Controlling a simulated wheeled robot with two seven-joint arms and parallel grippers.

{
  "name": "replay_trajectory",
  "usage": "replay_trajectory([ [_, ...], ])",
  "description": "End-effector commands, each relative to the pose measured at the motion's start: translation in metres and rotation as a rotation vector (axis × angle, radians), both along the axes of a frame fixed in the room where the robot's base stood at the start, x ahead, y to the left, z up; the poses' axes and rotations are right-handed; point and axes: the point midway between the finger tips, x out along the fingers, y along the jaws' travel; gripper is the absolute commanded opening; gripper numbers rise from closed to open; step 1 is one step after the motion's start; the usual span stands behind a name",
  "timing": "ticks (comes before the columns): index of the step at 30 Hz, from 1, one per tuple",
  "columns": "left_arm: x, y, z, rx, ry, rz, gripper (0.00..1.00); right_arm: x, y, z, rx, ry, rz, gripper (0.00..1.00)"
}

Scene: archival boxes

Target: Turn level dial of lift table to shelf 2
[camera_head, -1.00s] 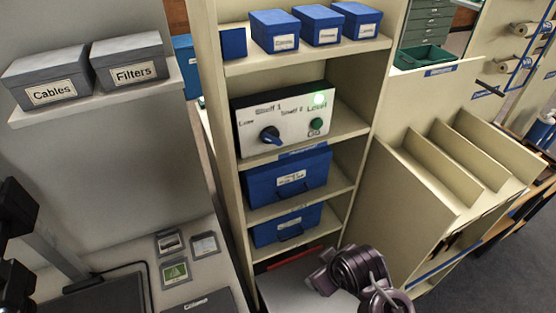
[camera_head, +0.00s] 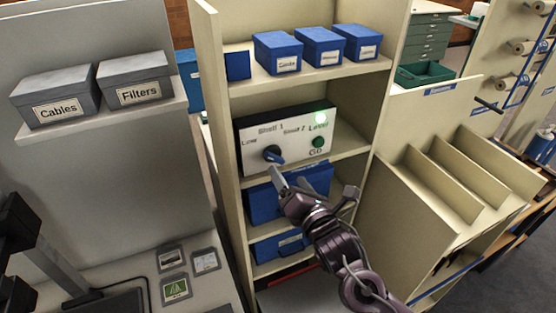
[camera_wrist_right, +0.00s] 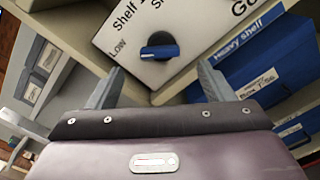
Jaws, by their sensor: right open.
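The control panel (camera_head: 297,142) of the lift table stands on a middle shelf of the tall cabinet. Its face shows Low, Shelf 1, Shelf 2 and Level. The blue-black level dial (camera_head: 273,154) is at its lower left. In the right wrist view the dial (camera_wrist_right: 160,51) has a pale mark on its left end, toward LOW. A green button (camera_head: 318,142) sits above the word Go, with a lit green lamp (camera_head: 320,118) above it. My right gripper (camera_head: 292,173) is open, just below and in front of the dial. In the wrist view its fingers (camera_wrist_right: 160,68) are either side of the dial, apart from it.
Blue boxes (camera_head: 320,180) stand on the shelves below the panel, partly behind my right gripper. Small blue boxes (camera_head: 319,48) line the shelf above. Cabinet side walls (camera_head: 215,100) flank the panel. Grey Cables (camera_head: 57,96) and Filters (camera_head: 137,80) boxes stand at left.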

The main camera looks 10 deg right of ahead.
Motion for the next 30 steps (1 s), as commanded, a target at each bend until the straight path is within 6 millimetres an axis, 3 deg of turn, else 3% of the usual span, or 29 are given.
replay_trajectory([
  [9, 0.000, -0.003, 0.024, -0.004, 0.000, -0.002, 0.36, 0.047, 0.009, 0.005, -0.003, -0.004, -0.001, 0.75],
  [15, 0.000, -0.003, 0.031, -0.004, 0.000, -0.002, 0.36, 0.068, 0.013, 0.003, -0.004, -0.002, -0.001, 0.75],
  [26, 0.000, -0.003, 0.031, -0.003, 0.000, -0.002, 0.36, 0.073, 0.014, 0.000, -0.004, -0.001, 0.001, 0.75],
  [30, 0.000, -0.003, 0.031, -0.003, 0.000, -0.001, 0.36, 0.073, 0.014, 0.000, -0.004, -0.001, 0.001, 0.58],
])
